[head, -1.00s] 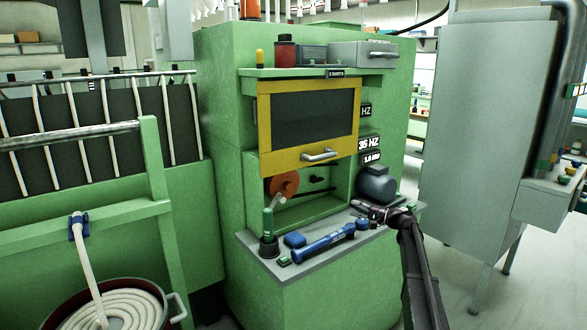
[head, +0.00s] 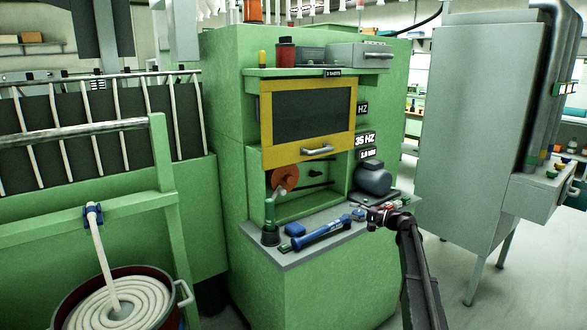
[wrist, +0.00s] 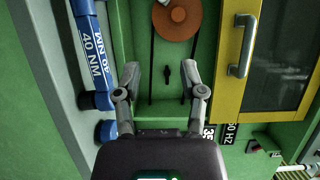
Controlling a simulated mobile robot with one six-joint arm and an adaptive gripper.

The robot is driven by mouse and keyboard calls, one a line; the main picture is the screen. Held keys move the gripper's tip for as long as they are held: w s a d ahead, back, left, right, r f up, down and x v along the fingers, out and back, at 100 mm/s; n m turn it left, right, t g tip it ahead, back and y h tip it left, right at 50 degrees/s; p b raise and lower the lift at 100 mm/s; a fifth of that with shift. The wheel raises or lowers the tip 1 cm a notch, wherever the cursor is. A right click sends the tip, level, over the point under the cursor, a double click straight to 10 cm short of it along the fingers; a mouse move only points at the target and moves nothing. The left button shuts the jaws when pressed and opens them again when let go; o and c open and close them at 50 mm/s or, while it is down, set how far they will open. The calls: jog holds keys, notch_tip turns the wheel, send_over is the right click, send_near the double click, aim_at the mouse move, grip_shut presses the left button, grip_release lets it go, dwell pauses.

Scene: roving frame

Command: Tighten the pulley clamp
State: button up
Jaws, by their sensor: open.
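The orange pulley (head: 285,178) sits in the open bay under the raised yellow guard (head: 265,125). In the wrist view the pulley (wrist: 176,20) is at the top, with dark belt strands running down from it. A small dark fitting (wrist: 167,74) lies between the strands; I cannot tell whether it is the clamp. A blue torque wrench (head: 322,233) lies on the grey shelf; its 40 NM label shows in the wrist view (wrist: 90,45). My gripper (head: 370,213) is open and empty over the shelf's right part. Its fingers (wrist: 160,75) spread wide before the bay.
A grey motor (head: 373,178) stands at the shelf's right. A green-handled tool (head: 270,215) stands in a black holder and a blue block (head: 295,230) lies near it. The guard handle (wrist: 243,45) juts out. A grey cabinet (head: 475,130) stands right; floor between is clear.

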jog(key=s+a+f+n+g+h, duration=0.2)
jog(key=s+a+f+g+h, duration=0.3)
jog(key=s, duration=0.6)
jog(key=s+a+f+n+h, duration=0.1)
jog(key=s+f+h, duration=0.1)
jog(key=s+f, duration=0.65)
jog(key=s+a+f+n+g+h, duration=0.2)
jog(key=s+a+f+g+h, duration=0.15)
jog(key=s, duration=1.05)
jog(key=s+d+f+n+h, duration=0.1)
jog(key=s+d+h, duration=0.35)
jog(key=s, duration=0.65)
notch_tip(320, 180, up, 13)
jog(key=p, duration=1.3)
jog(key=shift+s+a+r+p, duration=0.15)
jog(key=shift+a+p, duration=0.1)
jog(key=shift+p, duration=0.1)
jog(key=shift+g, duration=0.25)
